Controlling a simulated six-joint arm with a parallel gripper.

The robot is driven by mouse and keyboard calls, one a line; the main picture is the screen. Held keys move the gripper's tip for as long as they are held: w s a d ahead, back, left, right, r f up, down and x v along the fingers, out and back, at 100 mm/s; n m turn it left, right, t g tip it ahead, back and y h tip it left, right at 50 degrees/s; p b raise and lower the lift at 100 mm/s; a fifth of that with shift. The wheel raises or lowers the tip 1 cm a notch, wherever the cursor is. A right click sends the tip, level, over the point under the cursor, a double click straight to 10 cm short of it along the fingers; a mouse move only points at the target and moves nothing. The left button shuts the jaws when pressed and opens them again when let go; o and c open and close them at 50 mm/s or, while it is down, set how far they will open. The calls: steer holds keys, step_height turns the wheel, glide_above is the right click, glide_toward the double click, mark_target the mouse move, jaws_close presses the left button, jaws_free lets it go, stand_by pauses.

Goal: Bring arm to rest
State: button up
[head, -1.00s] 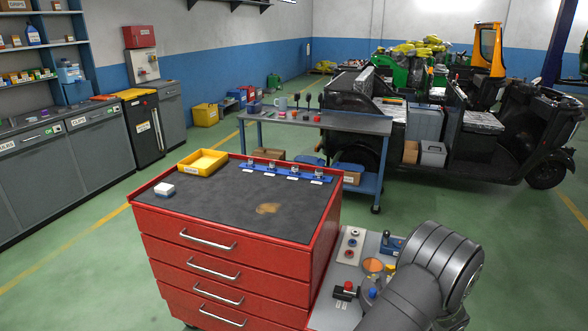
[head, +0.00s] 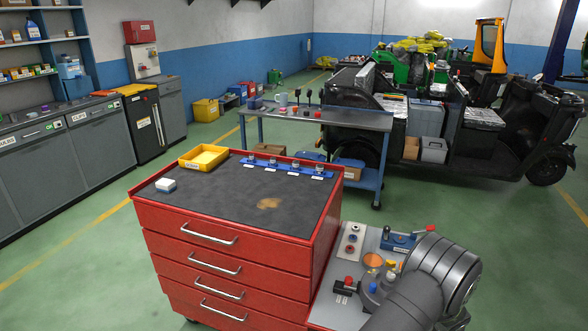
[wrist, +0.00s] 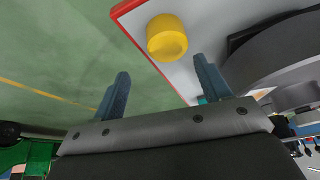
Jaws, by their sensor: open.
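My gripper (wrist: 160,90) shows in the wrist view with its two blue-grey fingers apart and nothing between them. Beyond the fingertips lie the green floor and a pale surface with a red edge. A yellow round knob or cap (wrist: 167,37) stands on that surface, ahead of the fingers and apart from them. In the head view only my grey arm shows at the lower right, beside the red tool cabinet (head: 225,240); the gripper itself is hidden there.
A side plate (head: 350,275) with buttons and small parts adjoins the cabinet, close to my arm. A yellow tray (head: 203,157), a white block (head: 165,185) and a blue rack (head: 290,168) sit on the cabinet top. A workbench (head: 345,120) and a black rickshaw (head: 480,130) stand behind.

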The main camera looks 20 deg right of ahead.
steer(key=s+a+r, duration=0.2)
steer(key=s+r, duration=0.4)
steer(key=s, duration=0.3)
steer(key=w+r+n, duration=0.1)
steer(key=w+r, duration=0.5)
steer(key=w, duration=0.4)
steer(key=w+r, duration=0.6)
steer(key=w, duration=0.4)
steer(key=w+f, duration=0.4)
steer(key=w, duration=0.3)
steer(key=shift+w+d+f, duration=0.15)
steer(key=shift+d+f, duration=0.05)
steer(key=shift+f, duration=0.2)
steer(key=shift+o, duration=0.4)
steer(key=o, duration=0.6)
steer(key=w+r+n+g+y, duration=0.35)
steer(key=r+n, duration=0.85)
steer(key=n, duration=0.7)
steer(key=shift+t, duration=0.45)
steer(key=f, duration=0.9)
steer(key=shift+w+f, duration=0.25)
